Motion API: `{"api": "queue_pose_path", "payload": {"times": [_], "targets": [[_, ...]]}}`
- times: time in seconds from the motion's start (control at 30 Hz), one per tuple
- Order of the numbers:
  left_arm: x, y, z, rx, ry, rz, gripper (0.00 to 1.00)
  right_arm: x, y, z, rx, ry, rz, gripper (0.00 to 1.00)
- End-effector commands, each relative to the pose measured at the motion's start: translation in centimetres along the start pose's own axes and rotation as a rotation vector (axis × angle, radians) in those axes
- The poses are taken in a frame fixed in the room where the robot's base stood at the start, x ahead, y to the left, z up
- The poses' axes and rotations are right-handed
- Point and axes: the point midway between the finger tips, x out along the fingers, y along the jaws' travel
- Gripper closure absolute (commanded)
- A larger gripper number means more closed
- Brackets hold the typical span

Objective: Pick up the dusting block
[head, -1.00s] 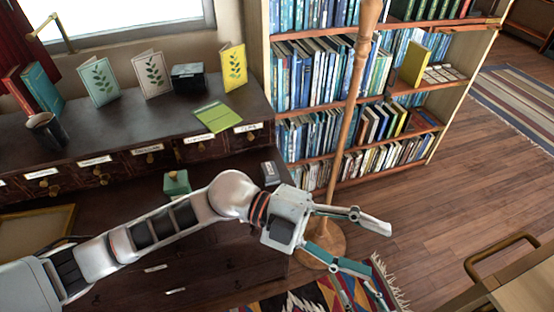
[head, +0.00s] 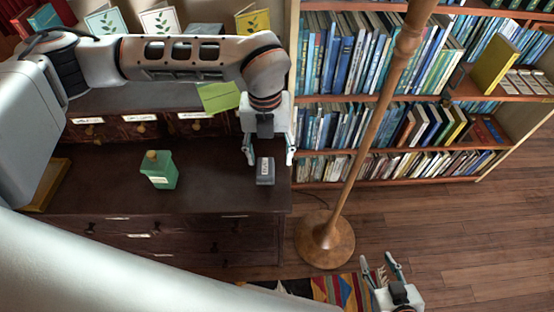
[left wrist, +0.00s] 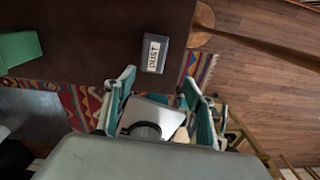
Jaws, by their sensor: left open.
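The dusting block (head: 265,171) is a small dark grey block with a pale label. It lies on the dark wooden desk top (head: 215,185) near its right edge. In the left wrist view the block (left wrist: 154,53) shows the label "DUST", just beyond the fingertips. My left gripper (head: 269,157) is open, its two fingers pointing down on either side of the block's far end in the head view. I see no contact with the block. My right gripper (head: 379,257) is open and empty, low over the floor and rug at the bottom right.
A green bottle-like container (head: 159,170) stands left of the block. A wooden pole on a round base (head: 325,240) stands right of the desk. A full bookshelf (head: 400,98) is behind it.

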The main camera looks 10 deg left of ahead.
Motion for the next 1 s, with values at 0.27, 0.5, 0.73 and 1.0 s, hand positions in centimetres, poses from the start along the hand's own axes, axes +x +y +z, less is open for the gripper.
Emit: {"api": "queue_pose_path", "payload": {"times": [0.27, 0.5, 0.73, 1.0], "targets": [[1.2, 1.1, 1.1, -0.026, -0.031, 0.033, 0.46, 0.0, -0.3, 0.3, 0.000, -0.004, -0.004, 0.60], [3.0, 1.3, 1.3, -0.026, -0.031, 0.031, 0.46, -0.2, -0.8, 0.8, 0.004, -0.012, -0.009, 0.60], [6.3, 1.9, 1.5, -0.025, -0.029, 0.031, 0.46, -0.1, -0.6, 0.8, 0.003, -0.010, -0.007, 0.60], [7.4, 1.9, 1.6, -0.024, -0.032, 0.029, 0.46, 0.1, -0.2, 0.3, -0.001, -0.001, -0.001, 0.60]]}}
